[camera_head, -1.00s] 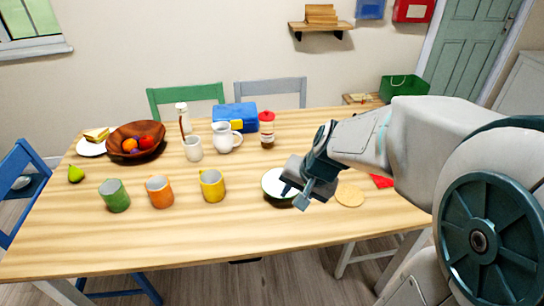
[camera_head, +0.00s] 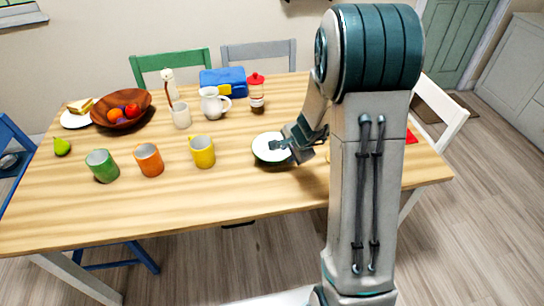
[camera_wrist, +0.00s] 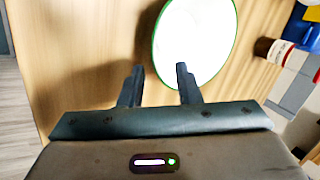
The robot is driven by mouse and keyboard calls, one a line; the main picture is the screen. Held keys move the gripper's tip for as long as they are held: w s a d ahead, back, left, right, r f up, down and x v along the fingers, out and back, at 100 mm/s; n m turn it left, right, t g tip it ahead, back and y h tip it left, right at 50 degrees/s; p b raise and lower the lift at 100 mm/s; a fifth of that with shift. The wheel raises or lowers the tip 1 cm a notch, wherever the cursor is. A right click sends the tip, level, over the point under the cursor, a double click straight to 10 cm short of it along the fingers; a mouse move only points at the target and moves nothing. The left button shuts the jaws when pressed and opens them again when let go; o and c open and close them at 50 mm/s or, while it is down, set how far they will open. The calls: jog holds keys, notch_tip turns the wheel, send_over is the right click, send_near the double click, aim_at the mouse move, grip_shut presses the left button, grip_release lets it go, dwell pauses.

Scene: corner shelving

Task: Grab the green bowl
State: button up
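The green bowl (camera_head: 266,149) sits on the wooden table, right of the yellow mug; its inside is white and its outside is dark. In the wrist view the bowl (camera_wrist: 192,38) shows as a white round with a thin green rim. My gripper (camera_head: 284,146) is at the bowl's right side, with its tips overlapping the rim in view. In the wrist view my gripper (camera_wrist: 160,73) is open, and the bowl's near edge lies between the two fingers. One finger overlaps the white inside; the other is outside the rim. I cannot tell whether either touches it.
Green (camera_head: 102,166), orange (camera_head: 149,160) and yellow (camera_head: 203,152) mugs stand left of the bowl. A red-capped bottle (camera_head: 257,94), white pitcher (camera_head: 211,103) and blue box (camera_head: 222,80) stand behind. The table (camera_head: 230,190) is clear in front of the bowl.

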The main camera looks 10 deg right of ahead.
aim_at(284, 160)
jog(key=shift+s+b+x, duration=0.15)
jog(key=shift+b+x, duration=0.35)
jog(key=shift+x, duration=1.05)
jog(key=shift+s+b+x, duration=0.15)
jog(key=shift+b+x, duration=0.3)
jog(key=shift+x, duration=1.1)
grip_shut()
